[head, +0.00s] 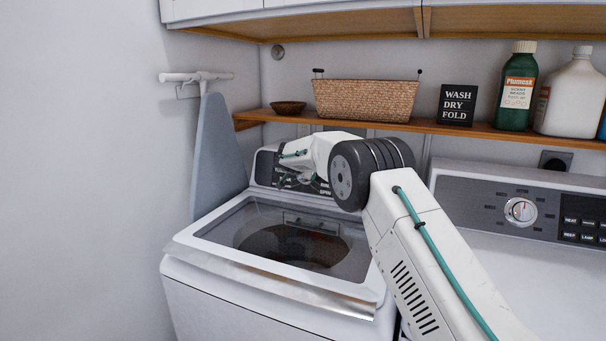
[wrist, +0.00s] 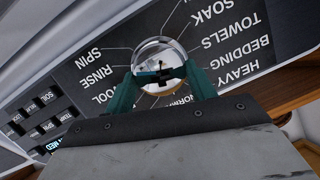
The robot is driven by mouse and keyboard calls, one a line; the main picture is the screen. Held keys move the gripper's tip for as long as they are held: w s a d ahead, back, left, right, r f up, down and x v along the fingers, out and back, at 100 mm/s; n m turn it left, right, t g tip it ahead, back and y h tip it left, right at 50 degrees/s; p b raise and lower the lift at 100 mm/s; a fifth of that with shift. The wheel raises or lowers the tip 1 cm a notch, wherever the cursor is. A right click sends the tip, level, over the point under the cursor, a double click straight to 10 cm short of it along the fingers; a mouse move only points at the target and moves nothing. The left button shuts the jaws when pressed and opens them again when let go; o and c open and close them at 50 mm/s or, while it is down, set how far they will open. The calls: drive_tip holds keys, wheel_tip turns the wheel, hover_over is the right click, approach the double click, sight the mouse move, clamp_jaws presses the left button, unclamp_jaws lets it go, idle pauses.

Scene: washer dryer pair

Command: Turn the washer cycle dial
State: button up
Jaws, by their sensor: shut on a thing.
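The washer (head: 180,272) is the white top-loader at the left in the head view, with its glass lid down. Its dark control panel (head: 265,168) is partly hidden behind my arm. In the wrist view the round, shiny cycle dial (wrist: 158,47) sits on the panel (wrist: 108,52), ringed by upside-down labels such as SOAK, TOWELS, HEAVY, RINSE and SPIN. My gripper (wrist: 160,75) has its two teal fingers on either side of the dial, shut on it. Which label the dial points to is not clear.
The dryer (head: 460,255) with its own dial (head: 520,211) stands at the right. A wooden shelf (head: 390,124) above holds a wicker basket (head: 365,100), a sign (head: 457,104) and bottles (head: 517,88). An ironing board (head: 215,155) leans at the left wall. Buttons (wrist: 35,112) lie beside the washer dial.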

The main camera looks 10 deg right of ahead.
drive_tip(key=m, duration=0.1)
drive_tip(key=m+t, duration=0.1)
drive_tip(key=m, duration=0.1)
drive_tip(key=shift+s+d+f+y, duration=0.15)
drive_tip(key=shift+f+y, duration=0.05)
drive_tip(key=shift+y, duration=0.2)
drive_tip(key=shift+d+m+t, duration=0.1)
drive_tip(key=shift+m+t, duration=0.4)
drive_tip(key=shift+m, duration=0.9)
drive_tip(key=o, duration=1)
drive_tip(key=shift+s, duration=0.1)
drive_tip(key=v, duration=0.7)
drive_tip(key=shift+s, duration=0.35)
